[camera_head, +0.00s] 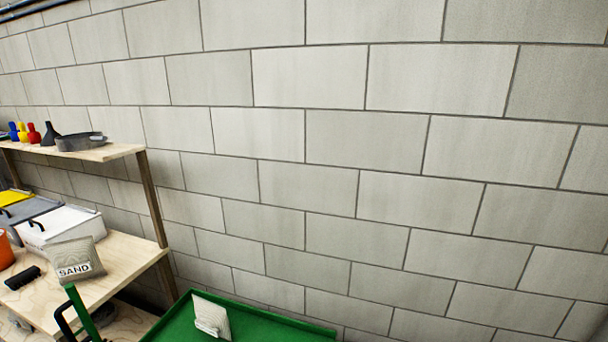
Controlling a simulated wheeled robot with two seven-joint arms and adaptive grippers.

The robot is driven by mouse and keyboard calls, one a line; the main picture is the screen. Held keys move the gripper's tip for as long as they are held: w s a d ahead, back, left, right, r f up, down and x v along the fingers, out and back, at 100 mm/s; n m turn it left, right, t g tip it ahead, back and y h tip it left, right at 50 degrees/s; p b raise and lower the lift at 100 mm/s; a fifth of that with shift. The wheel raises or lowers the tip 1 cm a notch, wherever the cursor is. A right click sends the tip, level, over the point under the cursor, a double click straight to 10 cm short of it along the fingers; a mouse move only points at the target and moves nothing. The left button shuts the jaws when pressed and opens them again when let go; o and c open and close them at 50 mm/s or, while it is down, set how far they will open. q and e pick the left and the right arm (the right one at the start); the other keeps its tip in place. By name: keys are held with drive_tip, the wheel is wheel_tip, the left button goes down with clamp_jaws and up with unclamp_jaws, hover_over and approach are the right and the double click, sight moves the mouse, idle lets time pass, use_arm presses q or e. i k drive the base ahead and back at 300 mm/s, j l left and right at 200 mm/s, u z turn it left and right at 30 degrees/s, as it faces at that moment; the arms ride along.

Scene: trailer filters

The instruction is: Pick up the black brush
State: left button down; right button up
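A small black brush (22,278) lies on the light wooden workbench (118,262) at the lower left of the head view. It is left of a bag labelled SAND (75,262) and close to an orange object at the left edge. Neither of my grippers shows in this view.
White and grey bins (62,226) stand behind the brush. A shelf (100,153) above holds coloured bottles, a black funnel and a grey pan. A green cart (270,329) with a pale bag (211,316) stands right of the bench. A block wall (330,135) closes off the back.

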sight(28, 274)
drive_tip(key=u, duration=1.55)
